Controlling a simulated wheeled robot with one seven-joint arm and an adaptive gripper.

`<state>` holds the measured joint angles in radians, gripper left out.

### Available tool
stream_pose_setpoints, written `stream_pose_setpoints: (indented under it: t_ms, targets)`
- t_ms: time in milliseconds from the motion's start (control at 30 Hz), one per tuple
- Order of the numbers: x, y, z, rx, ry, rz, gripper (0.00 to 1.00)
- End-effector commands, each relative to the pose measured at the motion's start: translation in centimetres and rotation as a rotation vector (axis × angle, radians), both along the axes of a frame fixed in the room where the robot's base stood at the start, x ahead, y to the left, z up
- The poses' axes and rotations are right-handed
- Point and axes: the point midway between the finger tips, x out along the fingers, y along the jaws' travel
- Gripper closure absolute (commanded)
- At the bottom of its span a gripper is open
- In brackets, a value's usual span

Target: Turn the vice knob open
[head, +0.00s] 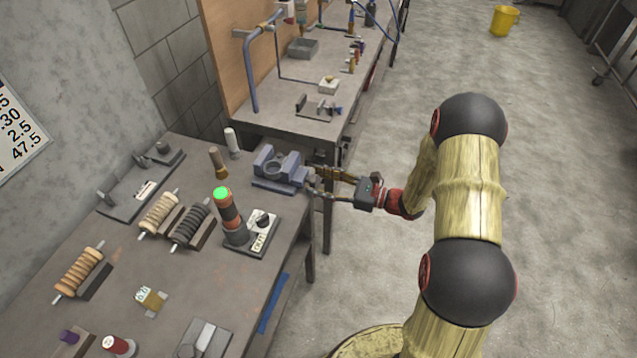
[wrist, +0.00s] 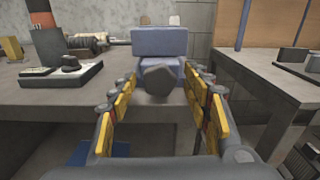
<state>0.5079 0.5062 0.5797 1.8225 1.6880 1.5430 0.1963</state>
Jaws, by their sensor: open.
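The blue-grey vice (head: 279,168) sits at the right edge of the near workbench. In the wrist view the vice (wrist: 158,42) is straight ahead, with its dark grey knob (wrist: 158,78) facing me. My gripper (head: 314,181) is at the bench edge, beside the front of the vice. In the wrist view my gripper (wrist: 160,90) is open, with one yellow-padded finger on each side of the knob. I cannot tell whether either finger touches the knob. In the head view the knob is largely hidden by the fingers.
The near workbench (head: 190,262) holds a device with a green-lit top (head: 228,207), coil spools (head: 158,214) and small bottles (head: 232,141). A second bench (head: 290,115) stands behind. The floor (head: 560,180) to the right is clear, with a yellow bucket (head: 504,20) far back.

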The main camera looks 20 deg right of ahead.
Motion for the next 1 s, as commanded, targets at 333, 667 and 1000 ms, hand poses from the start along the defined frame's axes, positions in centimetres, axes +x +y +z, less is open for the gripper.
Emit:
stream_pose_setpoints:
  t_ms: [333, 667, 1000]
  targets:
    - [0.26, 0.40, 0.04, -0.001, -0.001, 0.000, 0.51]
    - [0.25, 0.38, 0.03, -0.001, -0.001, 0.000, 0.70]
    - [0.26, 0.38, 0.03, -0.001, -0.001, 0.000, 0.89]
